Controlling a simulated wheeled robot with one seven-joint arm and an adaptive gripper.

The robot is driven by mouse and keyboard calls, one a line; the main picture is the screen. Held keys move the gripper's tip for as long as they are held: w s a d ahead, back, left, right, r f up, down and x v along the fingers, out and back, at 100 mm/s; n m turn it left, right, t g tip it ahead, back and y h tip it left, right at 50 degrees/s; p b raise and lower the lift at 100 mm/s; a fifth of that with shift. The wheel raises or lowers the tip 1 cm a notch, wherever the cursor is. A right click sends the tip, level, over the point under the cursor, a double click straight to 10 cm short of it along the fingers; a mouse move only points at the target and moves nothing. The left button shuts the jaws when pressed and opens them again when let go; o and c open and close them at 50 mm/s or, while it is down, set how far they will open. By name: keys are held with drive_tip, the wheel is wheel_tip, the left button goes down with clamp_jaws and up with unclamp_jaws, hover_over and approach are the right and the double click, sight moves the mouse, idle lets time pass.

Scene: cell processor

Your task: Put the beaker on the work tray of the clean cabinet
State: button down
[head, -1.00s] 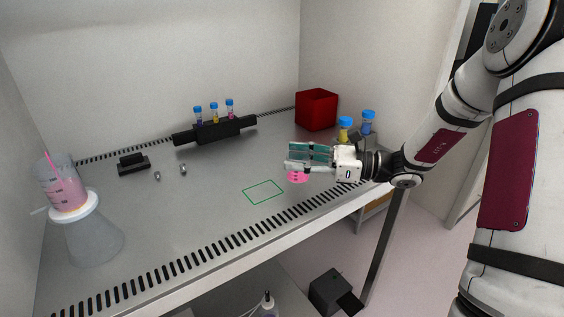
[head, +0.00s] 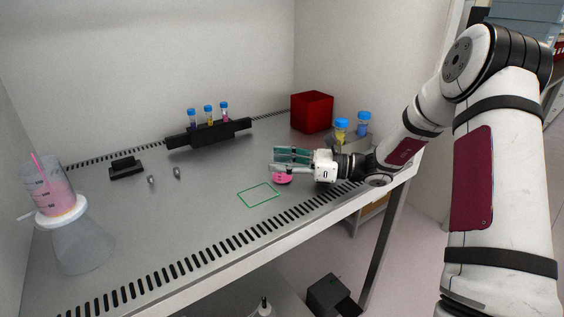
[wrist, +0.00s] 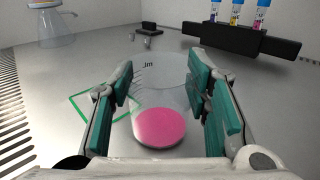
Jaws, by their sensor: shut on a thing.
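The beaker (head: 283,179) is clear with pink liquid in its bottom. My gripper (head: 276,160) is shut on it from the right, with a green-lined finger on each side. In the wrist view, the beaker (wrist: 160,120) stands roughly upright between the two fingers of my gripper (wrist: 161,84). Its walls are faint in the head view. The work tray (head: 200,215) is the grey floor of the cabinet. A green outline (head: 258,195) on it lies just left of the beaker and is bare. I cannot tell whether the beaker touches the tray.
A red box (head: 312,112) and two blue-capped bottles (head: 341,131) stand behind my gripper. A black tube rack (head: 210,134) is at the back. A flask with a pink-filled top vessel (head: 50,198) stands far left. The tray between them is mostly clear.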

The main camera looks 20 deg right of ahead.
drive_tip(key=shift+f, duration=0.2)
drive_tip(key=c, duration=0.9)
unclamp_jaws()
drive_tip(key=shift+o, duration=0.2)
drive_tip(key=shift+r, duration=0.1)
